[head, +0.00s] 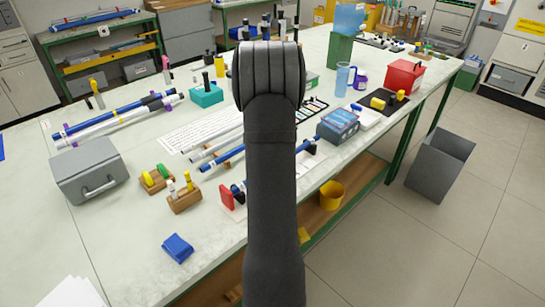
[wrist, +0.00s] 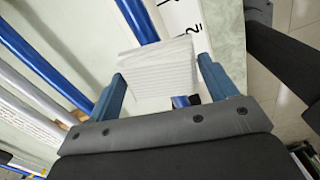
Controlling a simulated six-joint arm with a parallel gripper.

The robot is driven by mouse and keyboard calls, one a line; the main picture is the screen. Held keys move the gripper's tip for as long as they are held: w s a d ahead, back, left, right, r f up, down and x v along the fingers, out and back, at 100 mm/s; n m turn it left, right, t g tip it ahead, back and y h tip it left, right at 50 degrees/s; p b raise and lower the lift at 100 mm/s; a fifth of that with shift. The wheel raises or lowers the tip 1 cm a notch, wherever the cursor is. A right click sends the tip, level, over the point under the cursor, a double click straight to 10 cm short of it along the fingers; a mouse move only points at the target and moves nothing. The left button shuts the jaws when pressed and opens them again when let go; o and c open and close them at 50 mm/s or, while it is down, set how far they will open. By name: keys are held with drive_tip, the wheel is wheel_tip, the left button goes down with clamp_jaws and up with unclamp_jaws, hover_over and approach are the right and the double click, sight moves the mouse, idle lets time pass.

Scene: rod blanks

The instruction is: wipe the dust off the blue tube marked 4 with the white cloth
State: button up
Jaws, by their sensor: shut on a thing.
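My gripper (wrist: 161,72) is shut on the white cloth (wrist: 158,66), a ridged white pad between its two blue fingers. In the wrist view a blue tube (wrist: 138,18) runs down to the cloth's upper edge. A blue piece (wrist: 181,101) shows below the cloth, roughly in line with it; the part between is hidden. I cannot tell whether cloth and tube touch. Another blue tube (wrist: 48,68) lies at the left. No 4 or dust is readable on either. In the head view my arm hides the gripper and cloth; a blue tube (head: 308,145) shows to its right.
White tubes (head: 213,140) lie left of my arm. A red block (head: 227,198), wooden holders (head: 184,197), a grey case (head: 90,172) and a blue box (head: 338,125) stand around. Tubes on purple rests (head: 115,120) lie at the left. The front left tabletop is mostly clear.

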drive_tip(key=shift+s+a, duration=0.6)
drive_tip(key=shift+s, duration=0.05)
drive_tip(key=shift+w+d, duration=4.95)
drive_tip(key=shift+w, duration=0.05)
drive_tip(key=shift+s+a, duration=4.9)
drive_tip(key=shift+r, duration=4.1)
drive_tip(key=shift+s, duration=0.1)
